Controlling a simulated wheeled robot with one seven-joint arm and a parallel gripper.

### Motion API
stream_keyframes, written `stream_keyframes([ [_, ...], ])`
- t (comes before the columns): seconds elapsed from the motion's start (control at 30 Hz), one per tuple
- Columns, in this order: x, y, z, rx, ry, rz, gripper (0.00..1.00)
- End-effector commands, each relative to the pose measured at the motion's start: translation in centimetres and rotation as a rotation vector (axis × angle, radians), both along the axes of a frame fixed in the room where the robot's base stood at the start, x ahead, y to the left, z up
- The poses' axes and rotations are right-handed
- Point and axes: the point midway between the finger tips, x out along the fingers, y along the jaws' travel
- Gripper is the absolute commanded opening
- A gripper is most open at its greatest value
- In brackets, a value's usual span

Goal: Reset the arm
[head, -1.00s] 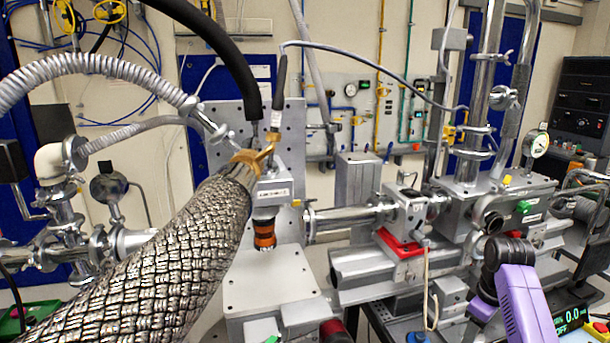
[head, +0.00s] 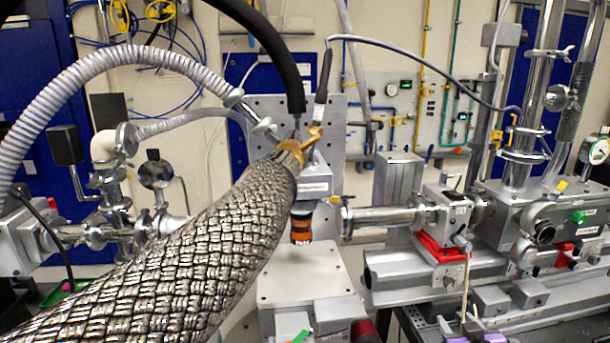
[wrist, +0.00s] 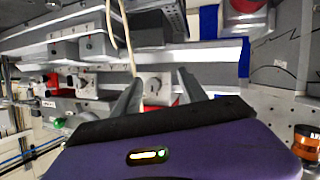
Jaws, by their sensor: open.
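My gripper (wrist: 160,76) shows in the wrist view, its two dark fingers apart with nothing held between them. Behind the fingers is grey beamline hardware, close up and tilted in the picture. Only a sliver of my purple arm (head: 478,339) shows at the bottom edge, right of the middle.
A braided metal hose (head: 190,265) crosses the left foreground. An orange and black cylinder (head: 301,226) hangs above a pale plate (head: 305,275). The beam pipe (head: 385,217) and a red-based valve block (head: 440,250) fill the right. A cabled wall panel stands behind.

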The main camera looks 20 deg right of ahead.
Motion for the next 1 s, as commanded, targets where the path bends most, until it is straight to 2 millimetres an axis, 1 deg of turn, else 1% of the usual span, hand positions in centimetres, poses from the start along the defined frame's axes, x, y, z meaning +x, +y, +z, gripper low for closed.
stream_keyframes([
  [0.03, -0.9, 2.6, -0.8, 0.007, -0.045, 0.009, 0.50],
  [0.07, -1.4, 3.8, -0.8, 0.007, -0.074, 0.012, 0.50],
  [0.1, -2.1, 5.4, -0.8, 0.009, -0.113, 0.017, 0.50],
  [0.17, -3.4, 7.7, -0.8, 0.014, -0.166, 0.026, 0.50],
  [0.2, -4.3, 9.3, -0.8, 0.017, -0.197, 0.033, 0.50],
  [0.27, -5.8, 11.6, -0.6, 0.023, -0.244, 0.046, 0.50],
  [0.3, -6.9, 13.0, -0.5, 0.028, -0.271, 0.054, 0.50],
  [0.37, -8.6, 15.1, -0.3, 0.033, -0.309, 0.070, 0.50],
  [0.4, -9.8, 16.4, -0.1, 0.039, -0.330, 0.080, 0.50],
  [0.47, -11.7, 18.4, 0.3, 0.046, -0.360, 0.099, 0.50],
  [0.5, -12.9, 19.6, 0.5, 0.052, -0.377, 0.113, 0.50],
  [0.67, -18.1, 23.9, 1.7, 0.074, -0.423, 0.174, 0.50],
  [0.7, -19.4, 24.9, 2.0, 0.080, -0.428, 0.192, 0.50],
  [0.9, -25.6, 28.9, 3.0, 0.108, -0.400, 0.292, 0.50],
  [1.0, -28.4, 30.5, 2.7, 0.123, -0.345, 0.347, 0.50],
])
